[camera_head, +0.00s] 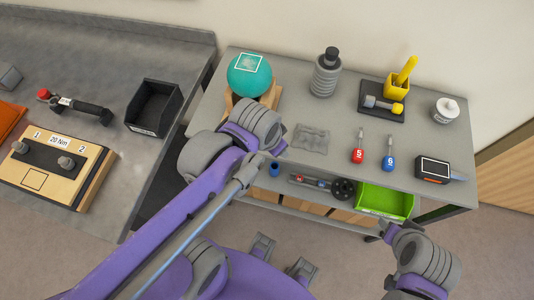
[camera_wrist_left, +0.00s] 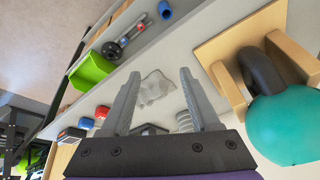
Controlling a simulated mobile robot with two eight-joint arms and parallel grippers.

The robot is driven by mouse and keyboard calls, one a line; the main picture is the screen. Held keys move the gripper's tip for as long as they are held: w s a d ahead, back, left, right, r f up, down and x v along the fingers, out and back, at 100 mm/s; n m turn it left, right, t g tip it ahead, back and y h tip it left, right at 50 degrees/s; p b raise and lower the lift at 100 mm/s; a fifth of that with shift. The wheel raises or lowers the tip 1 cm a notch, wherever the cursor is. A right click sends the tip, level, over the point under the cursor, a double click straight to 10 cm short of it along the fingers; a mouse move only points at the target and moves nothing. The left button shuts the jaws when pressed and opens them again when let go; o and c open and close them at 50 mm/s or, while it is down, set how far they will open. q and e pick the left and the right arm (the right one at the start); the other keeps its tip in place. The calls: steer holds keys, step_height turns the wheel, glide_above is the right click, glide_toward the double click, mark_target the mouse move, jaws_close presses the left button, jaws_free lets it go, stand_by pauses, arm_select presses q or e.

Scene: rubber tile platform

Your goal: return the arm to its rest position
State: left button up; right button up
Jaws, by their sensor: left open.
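My left arm (camera_head: 150,230) reaches in from the lower left, its wrist over the near left edge of the grey table. Its gripper is hidden behind the wrist joints there. In the left wrist view the left gripper (camera_wrist_left: 160,98) is open, with nothing between its two fingers. The teal kettlebell (camera_head: 250,76) rests on a wooden stand (camera_head: 268,97). It is close beside the left gripper on the right of the wrist view (camera_wrist_left: 290,120), apart from the fingers. My right arm (camera_head: 428,262) shows at the lower right, and I cannot make out its fingers.
The grey table (camera_head: 330,110) holds a grey bottle (camera_head: 325,75), a yellow holder (camera_head: 398,85), a white jar (camera_head: 445,110), red (camera_head: 358,148) and blue (camera_head: 388,152) screwdrivers. A green bin (camera_head: 385,202) is on the lower shelf. The left bench holds a black bin (camera_head: 155,106).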

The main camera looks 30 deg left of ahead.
arm_select(q)
steer(key=s+f+n, duration=0.1)
steer(key=s+a+f+n+t, duration=0.1)
steer(key=s+f+n, duration=0.1)
steer(key=shift+f, duration=0.1)
steer(key=shift+w, duration=0.1)
steer(key=shift+w+r+p, duration=0.15)
steer(key=shift+r+p, duration=0.15)
steer(key=shift+r, duration=0.1)
stand_by(0.8)
